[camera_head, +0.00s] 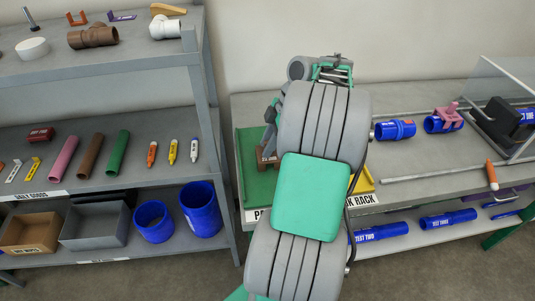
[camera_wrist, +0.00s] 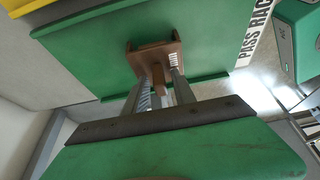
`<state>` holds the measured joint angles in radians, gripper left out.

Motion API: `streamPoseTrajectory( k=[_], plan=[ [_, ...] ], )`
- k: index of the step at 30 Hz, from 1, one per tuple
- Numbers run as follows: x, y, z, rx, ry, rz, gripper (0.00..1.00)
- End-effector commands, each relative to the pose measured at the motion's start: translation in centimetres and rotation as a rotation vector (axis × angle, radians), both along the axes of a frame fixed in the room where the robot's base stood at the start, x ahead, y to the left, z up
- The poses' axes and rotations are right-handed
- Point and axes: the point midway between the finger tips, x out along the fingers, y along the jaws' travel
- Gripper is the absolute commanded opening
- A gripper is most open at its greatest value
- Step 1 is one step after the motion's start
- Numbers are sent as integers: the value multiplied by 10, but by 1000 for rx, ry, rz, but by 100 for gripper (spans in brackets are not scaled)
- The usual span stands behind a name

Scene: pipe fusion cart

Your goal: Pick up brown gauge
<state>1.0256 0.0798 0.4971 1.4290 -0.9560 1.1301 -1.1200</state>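The brown gauge (camera_wrist: 152,56) lies on the green panel of the pass rack (camera_wrist: 95,62) in the wrist view. It is a bracket shape with a short stem pointing toward my gripper (camera_wrist: 160,82). My two fingers stand on either side of that stem, very close to it. I cannot tell whether they press on it. In the head view the gauge (camera_head: 264,158) shows as a brown piece on the green panel (camera_head: 256,185), partly hidden by my arm. My fingertips are mostly hidden there.
A yellow panel (camera_head: 362,183) adjoins the green one. Blue pipe fittings (camera_head: 395,129), a pink gauge (camera_head: 448,115) on a fitting and a clear screen (camera_head: 500,85) stand to the right. A grey shelf (camera_head: 100,67) with pipes and markers stands at left.

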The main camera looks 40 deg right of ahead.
Motion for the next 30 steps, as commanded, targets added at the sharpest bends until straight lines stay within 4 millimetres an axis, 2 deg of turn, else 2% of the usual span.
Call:
streamPoseTrajectory(
  k=[1,11,30],
  plan=[
    [0,0,0,0,0,0,27],
    [0,0,0,0,0,-1,0],
    [0,-1,5,-1,-1,0,0]
  ],
)
